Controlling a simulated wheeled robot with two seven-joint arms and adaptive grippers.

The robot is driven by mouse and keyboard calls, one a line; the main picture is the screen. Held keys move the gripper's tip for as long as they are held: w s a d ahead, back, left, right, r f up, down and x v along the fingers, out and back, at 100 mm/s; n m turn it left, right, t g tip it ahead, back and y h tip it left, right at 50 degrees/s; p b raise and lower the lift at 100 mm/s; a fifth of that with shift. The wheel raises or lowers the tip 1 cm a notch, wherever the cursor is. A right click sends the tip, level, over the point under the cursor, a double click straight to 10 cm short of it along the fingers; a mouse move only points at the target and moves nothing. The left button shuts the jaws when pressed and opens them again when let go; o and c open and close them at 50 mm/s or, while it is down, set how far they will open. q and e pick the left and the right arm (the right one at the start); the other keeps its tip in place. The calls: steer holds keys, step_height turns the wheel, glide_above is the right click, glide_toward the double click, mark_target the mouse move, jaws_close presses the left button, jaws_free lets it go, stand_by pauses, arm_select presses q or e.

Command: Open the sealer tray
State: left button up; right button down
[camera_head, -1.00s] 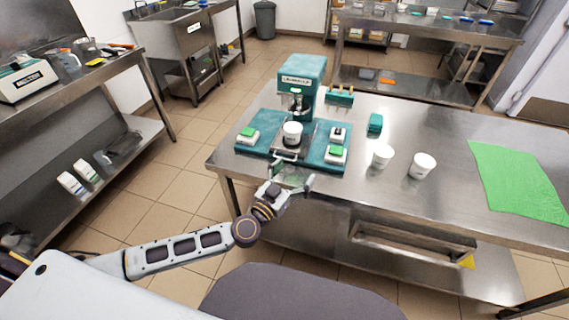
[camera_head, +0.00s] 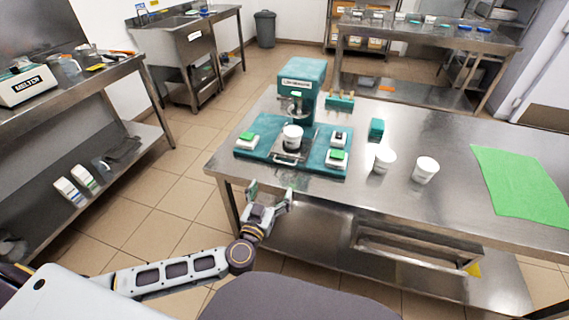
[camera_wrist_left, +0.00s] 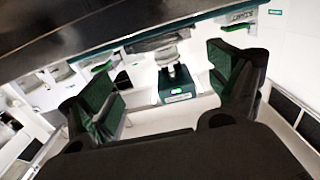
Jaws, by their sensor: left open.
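The teal sealer (camera_head: 303,78) stands on its teal base (camera_head: 262,151) at the front left of the steel table. Its dark tray (camera_head: 280,148) sits in the middle of the base, with a metal handle (camera_head: 289,160) at the front edge. A white cup (camera_head: 292,136) stands on the tray. My left gripper (camera_head: 270,191) is open and empty, below and in front of the table's front edge, apart from the handle. Its two spread fingers also show in the left wrist view (camera_wrist_left: 168,95), with nothing between them. My right gripper is not in view.
Two white cups (camera_head: 384,160) and a teal box (camera_head: 376,129) stand to the right on the steel table (camera_head: 440,140). A green mat (camera_head: 517,180) lies farther right. Floor is open at the left.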

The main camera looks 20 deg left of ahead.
mark_target(285, 163)
arm_select(q)
steer(key=shift+w+b, duration=0.35)
steer(key=shift+w, duration=1.55)
steer(key=shift+w+d, duration=0.1)
steer(key=shift+w, duration=1.45)
steer(key=shift+w+b, duration=0.5)
steer(key=shift+w, duration=0.7)
steer(key=shift+w+d+b, duration=0.1)
steer(key=shift+w+b, duration=0.25)
steer(key=shift+w, duration=1.8)
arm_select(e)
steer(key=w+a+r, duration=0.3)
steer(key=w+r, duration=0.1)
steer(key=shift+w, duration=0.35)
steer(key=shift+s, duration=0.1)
